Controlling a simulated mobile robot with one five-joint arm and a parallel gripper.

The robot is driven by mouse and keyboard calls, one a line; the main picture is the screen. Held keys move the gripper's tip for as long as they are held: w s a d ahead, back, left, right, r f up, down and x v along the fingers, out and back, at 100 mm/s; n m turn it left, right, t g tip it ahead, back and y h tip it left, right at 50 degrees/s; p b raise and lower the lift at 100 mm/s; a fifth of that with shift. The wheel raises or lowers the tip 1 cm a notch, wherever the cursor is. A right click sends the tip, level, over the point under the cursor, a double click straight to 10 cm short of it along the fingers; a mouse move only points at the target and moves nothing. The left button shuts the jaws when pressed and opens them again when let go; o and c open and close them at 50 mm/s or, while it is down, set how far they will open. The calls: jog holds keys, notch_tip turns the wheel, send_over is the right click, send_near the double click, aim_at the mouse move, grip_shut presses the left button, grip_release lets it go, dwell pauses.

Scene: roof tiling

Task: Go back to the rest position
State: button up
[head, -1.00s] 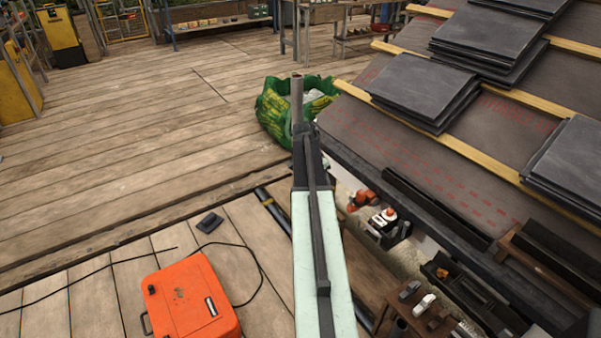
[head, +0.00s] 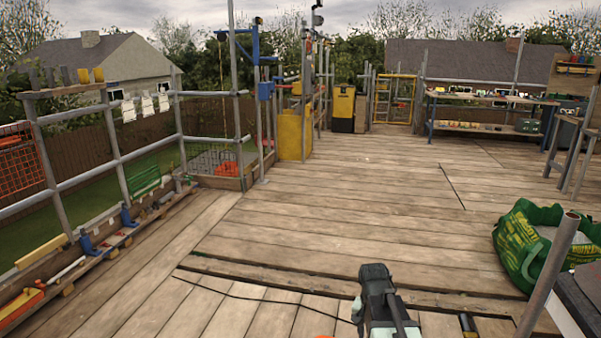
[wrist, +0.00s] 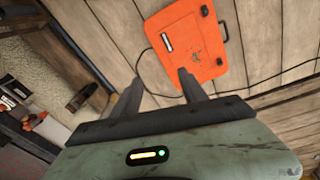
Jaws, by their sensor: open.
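My gripper (wrist: 160,78) is open in the wrist view, with its two dark fingers apart and nothing between them. Beyond the fingertips, an orange case (wrist: 178,42) lies on the wooden deck. In the head view, a pale and dark part of my arm shows low at centre right, over the deck (head: 330,235). The fingers cannot be made out there.
A green bag (head: 520,240) stands at the right, behind a grey pole (head: 550,270). Scaffold rails line the left, with tools along a low ledge (head: 110,240). A workbench (head: 490,125) stands at the back. The middle of the deck is clear.

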jog(key=s+a+n+y, duration=0.1)
jog(key=s+a+n, duration=0.4)
jog(key=s+a, duration=0.15)
notch_tip(320, 180, up, 26)
jog(key=n+p, duration=0.1)
jog(key=p, duration=2.5)
jog(key=shift+d+g, duration=0.3)
